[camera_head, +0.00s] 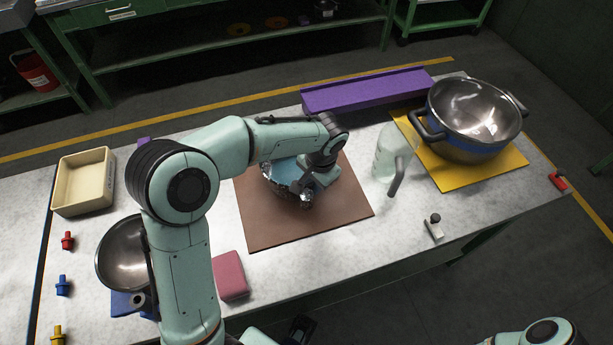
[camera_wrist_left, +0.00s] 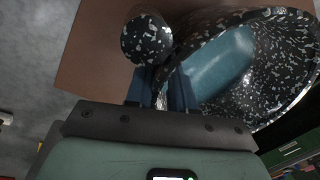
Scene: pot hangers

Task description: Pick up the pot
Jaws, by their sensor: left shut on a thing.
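A black-and-white speckled pot (camera_head: 292,198) is over the brown mat (camera_head: 262,225); I cannot tell whether it touches the mat. My left gripper (camera_head: 304,187) reaches it from above and partly hides it. In the left wrist view the fingers (camera_wrist_left: 162,92) are shut at the near edge of the speckled pot (camera_wrist_left: 285,75), by a round speckled knob (camera_wrist_left: 146,40). A larger steel pot (camera_head: 470,120) with dark handles stands on the yellow mat (camera_head: 480,176).
A translucent jug (camera_head: 385,160) stands between the mats. A purple bar (camera_head: 365,91) lies behind. A cream tray (camera_head: 83,182), a metal bowl (camera_head: 122,255) and a pink block (camera_head: 230,276) are at the left. A small clamp-like item (camera_head: 433,228) lies at the front right.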

